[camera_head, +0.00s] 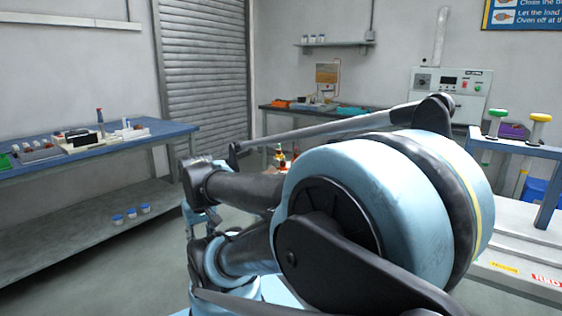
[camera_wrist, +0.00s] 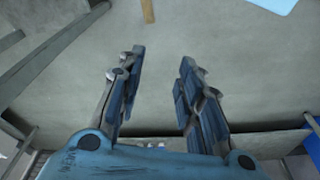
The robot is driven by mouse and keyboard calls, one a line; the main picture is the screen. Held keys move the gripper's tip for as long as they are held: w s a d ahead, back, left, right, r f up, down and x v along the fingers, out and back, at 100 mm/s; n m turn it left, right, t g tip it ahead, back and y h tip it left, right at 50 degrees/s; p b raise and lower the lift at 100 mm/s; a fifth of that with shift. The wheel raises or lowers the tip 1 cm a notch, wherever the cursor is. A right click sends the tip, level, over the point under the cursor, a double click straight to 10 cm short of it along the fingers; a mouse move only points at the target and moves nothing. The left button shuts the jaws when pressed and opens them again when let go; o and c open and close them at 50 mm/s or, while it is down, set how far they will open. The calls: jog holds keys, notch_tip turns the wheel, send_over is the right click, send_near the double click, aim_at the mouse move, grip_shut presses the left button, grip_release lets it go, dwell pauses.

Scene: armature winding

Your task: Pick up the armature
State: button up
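My gripper (camera_wrist: 161,60) is open in the wrist view, with its two dark blue fingers apart. Nothing is between them, and bare grey floor shows beyond. In the head view my arm fills the middle and right, and I cannot make out the fingers there. I cannot identify an armature for certain in either view. Small red and white items (camera_head: 281,157) show partly behind my arm in the head view, too small to name.
A blue-topped bench (camera_head: 165,129) at left carries bins, a white tray and small tools. Several blue-lidded jars (camera_head: 131,214) sit on its lower shelf. A back bench (camera_head: 268,107) holds trays. Floor between is open.

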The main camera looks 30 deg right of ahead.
jog(key=shift+w, duration=0.1)
jog(key=o, duration=0.4)
jog(key=shift+r, duration=0.15)
jog(key=o, duration=0.4)
jog(key=shift+w+d+r+m, duration=0.1)
jog(key=shift+d+r+m, duration=0.1)
jog(key=shift+r, duration=0.4)
jog(key=shift+w+d+r+m, duration=0.1)
jog(key=shift+r+m, duration=0.1)
jog(key=shift+r, duration=0.4)
jog(key=shift+c, duration=0.2)
jog(key=w+d+r+m, duration=0.45)
jog(key=w+r, duration=0.25)
jog(key=r, duration=0.2)
notch_tip(320, 180, up, 18)
jog(key=f+m+g, duration=0.1)
jog(key=m+g, duration=0.1)
jog(key=m, duration=1.1)
send_over(279, 157)
jog(key=w, duration=0.2)
jog(key=shift+n, duration=0.25)
jog(key=f, duration=1.1)
jog(key=shift+s+d+f, duration=0.1)
jog(key=shift+s+d, duration=0.05)
jog(key=shift+d, duration=0.1)
jog(key=shift+s+d+f, duration=0.1)
jog(key=shift+d+f, duration=0.05)
jog(key=shift+f, duration=1.2)
jog(key=shift+d+f, duration=0.15)
jog(key=shift+f, duration=1.2)
